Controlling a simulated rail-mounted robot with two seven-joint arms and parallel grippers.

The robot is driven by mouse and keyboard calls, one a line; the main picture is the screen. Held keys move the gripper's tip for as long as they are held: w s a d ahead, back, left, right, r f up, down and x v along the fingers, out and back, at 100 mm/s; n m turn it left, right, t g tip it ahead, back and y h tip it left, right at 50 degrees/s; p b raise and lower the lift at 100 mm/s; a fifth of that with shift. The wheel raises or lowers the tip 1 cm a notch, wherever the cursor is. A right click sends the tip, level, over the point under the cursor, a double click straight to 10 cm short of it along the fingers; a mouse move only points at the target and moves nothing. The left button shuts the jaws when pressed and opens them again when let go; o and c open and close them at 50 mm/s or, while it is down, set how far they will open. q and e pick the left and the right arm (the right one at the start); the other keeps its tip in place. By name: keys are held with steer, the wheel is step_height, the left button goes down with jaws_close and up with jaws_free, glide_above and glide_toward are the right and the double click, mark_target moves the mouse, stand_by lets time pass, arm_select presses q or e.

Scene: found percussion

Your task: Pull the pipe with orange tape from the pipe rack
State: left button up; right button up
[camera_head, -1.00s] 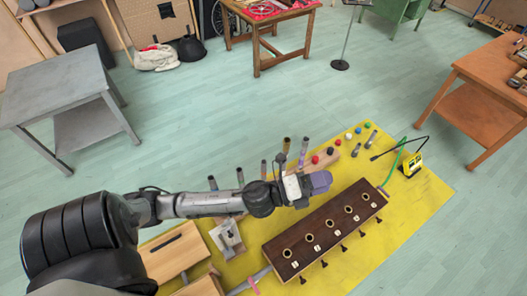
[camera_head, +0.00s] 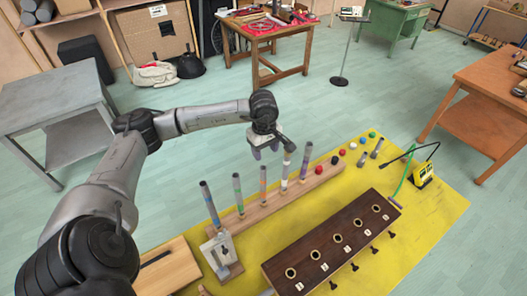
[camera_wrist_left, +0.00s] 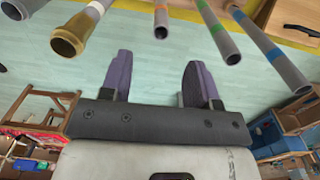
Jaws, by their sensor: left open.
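The pipe with orange tape (camera_head: 263,186) stands upright in the wooden pipe rack (camera_head: 250,217), third from the left among several taped pipes. In the left wrist view its orange band (camera_wrist_left: 160,18) shows at the top, centred beyond the gap between my fingers. My left gripper (camera_head: 272,150) is open and empty, its purple fingers (camera_wrist_left: 157,65) apart, just above and behind the pipe tops. It overlaps the top of the white-taped pipe (camera_head: 285,172) in the head view; I cannot tell whether they touch. My right gripper is not in view.
A green-taped pipe (camera_head: 238,192) and a blue-taped pipe (camera_head: 210,206) stand to the left, a purple-taped pipe (camera_head: 306,160) to the right. A dark wooden box with holes (camera_head: 320,232) lies in front on the yellow mat (camera_head: 435,205). Behind the rack the floor is clear.

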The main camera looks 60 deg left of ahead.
mark_target(263, 174)
arm_select(q)
steer(key=shift+s+a+f, duration=0.1)
steer(key=shift+a, duration=0.3)
steer(key=shift+f, duration=0.3)
step_height(263, 174, down, 11)
steer(key=shift+r+p, duration=0.15)
steer(key=shift+p, duration=0.6)
steer(key=shift+f, duration=1)
steer(key=shift+c, duration=0.2)
jaws_close()
